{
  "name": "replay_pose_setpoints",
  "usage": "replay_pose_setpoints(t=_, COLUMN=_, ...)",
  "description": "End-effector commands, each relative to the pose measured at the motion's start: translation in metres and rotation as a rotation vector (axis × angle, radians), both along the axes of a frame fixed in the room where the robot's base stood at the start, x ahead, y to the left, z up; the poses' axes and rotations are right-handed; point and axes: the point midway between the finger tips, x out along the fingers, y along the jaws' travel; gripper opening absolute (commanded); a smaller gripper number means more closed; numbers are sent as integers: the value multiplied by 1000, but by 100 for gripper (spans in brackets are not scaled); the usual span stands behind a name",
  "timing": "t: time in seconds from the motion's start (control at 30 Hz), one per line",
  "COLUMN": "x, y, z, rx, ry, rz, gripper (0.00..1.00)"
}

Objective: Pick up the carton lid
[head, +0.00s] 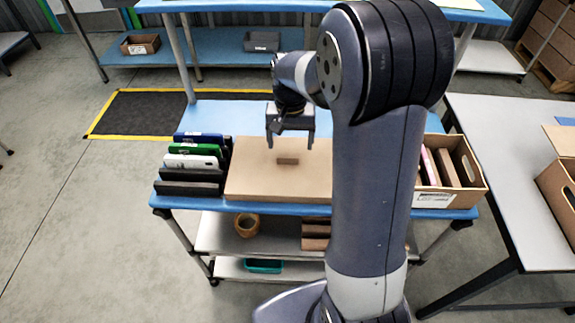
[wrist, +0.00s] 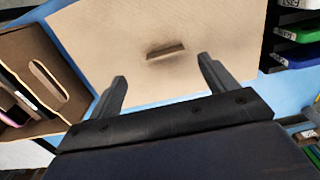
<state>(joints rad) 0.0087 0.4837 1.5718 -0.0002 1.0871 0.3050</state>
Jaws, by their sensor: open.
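The carton lid (head: 256,182) is a flat tan board lying on the blue-topped table. A small raised brown grip (head: 288,159) stands at its middle. In the wrist view the lid (wrist: 120,40) fills the upper middle, with the grip (wrist: 166,50) ahead of the fingertips. My gripper (head: 290,145) is open and empty above the lid, near the grip. In the wrist view my gripper (wrist: 162,75) shows its two fingers wide apart, one on either side of the grip's line. Part of the lid's right side is hidden behind my arm in the head view.
A rack of dark, green, blue and white cases (head: 193,165) stands left of the lid. An open cardboard box (head: 470,187) with items in it stands to the right. A second table (head: 520,130) is further right. Lower shelves hold a roll (head: 246,225) and a teal tray (head: 263,266).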

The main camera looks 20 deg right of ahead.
Motion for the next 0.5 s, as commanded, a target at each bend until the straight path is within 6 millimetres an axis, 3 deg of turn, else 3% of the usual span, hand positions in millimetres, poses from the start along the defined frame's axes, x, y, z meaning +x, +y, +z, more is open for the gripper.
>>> replay_pose_setpoints(t=0.27, x=2, y=2, z=-24, rx=0, ry=2, rz=1, gripper=80)
replay_pose_setpoints(t=0.5, x=6, y=5, z=-57, rx=0, ry=2, rz=0, gripper=80)
